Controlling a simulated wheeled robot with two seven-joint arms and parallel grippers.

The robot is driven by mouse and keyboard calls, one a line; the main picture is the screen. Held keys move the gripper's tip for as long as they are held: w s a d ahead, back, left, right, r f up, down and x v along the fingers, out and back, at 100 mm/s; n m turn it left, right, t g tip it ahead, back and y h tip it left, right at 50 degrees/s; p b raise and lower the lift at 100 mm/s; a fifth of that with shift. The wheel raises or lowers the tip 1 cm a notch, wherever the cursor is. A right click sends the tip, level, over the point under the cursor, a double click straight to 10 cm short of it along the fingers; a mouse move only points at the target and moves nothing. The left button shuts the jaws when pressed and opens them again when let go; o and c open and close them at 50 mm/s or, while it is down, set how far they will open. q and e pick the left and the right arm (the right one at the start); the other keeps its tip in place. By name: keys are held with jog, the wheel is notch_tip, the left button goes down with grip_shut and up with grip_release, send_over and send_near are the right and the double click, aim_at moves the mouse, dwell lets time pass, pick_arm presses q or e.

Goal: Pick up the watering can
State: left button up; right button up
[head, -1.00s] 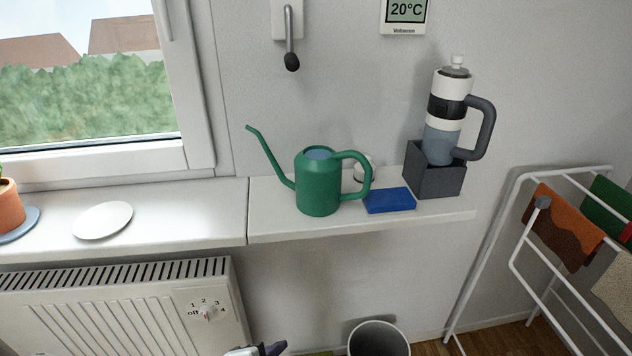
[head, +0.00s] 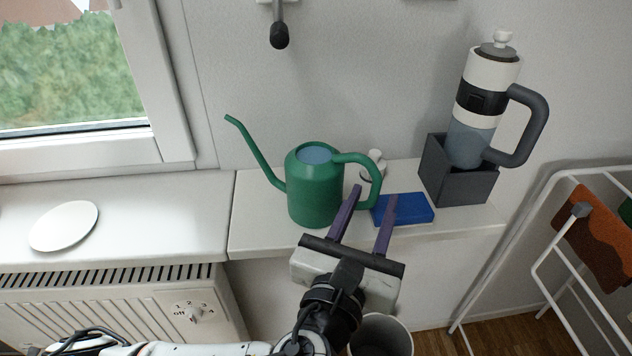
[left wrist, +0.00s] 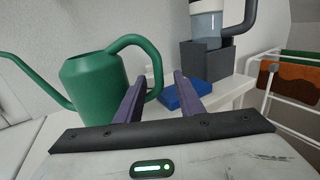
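The green watering can (head: 314,191) stands upright on the white sill, its spout to the left and its loop handle to the right. It also shows in the left wrist view (left wrist: 92,90). My left gripper (head: 375,192) is open and empty in front of the sill. Its two purple fingers point toward the sill, near the can's handle. In the left wrist view the handle is close to the left finger, and I cannot tell whether they touch. My right gripper is not in view.
A blue block (head: 408,209) lies right of the can, close to my fingers. A small white object (head: 374,162) stands behind the handle. A grey box (head: 462,184) holds a bottle-like jug (head: 478,110). A drying rack (head: 500,245) stands at right.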

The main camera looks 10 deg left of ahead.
pick_arm(q)
jog(key=w, duration=0.4)
jog(key=w+d, duration=0.1)
jog(key=w, duration=0.1)
jog(key=shift+r, duration=0.4)
jog(key=shift+s, duration=0.1)
grip_shut()
jog(key=shift+r, duration=0.15)
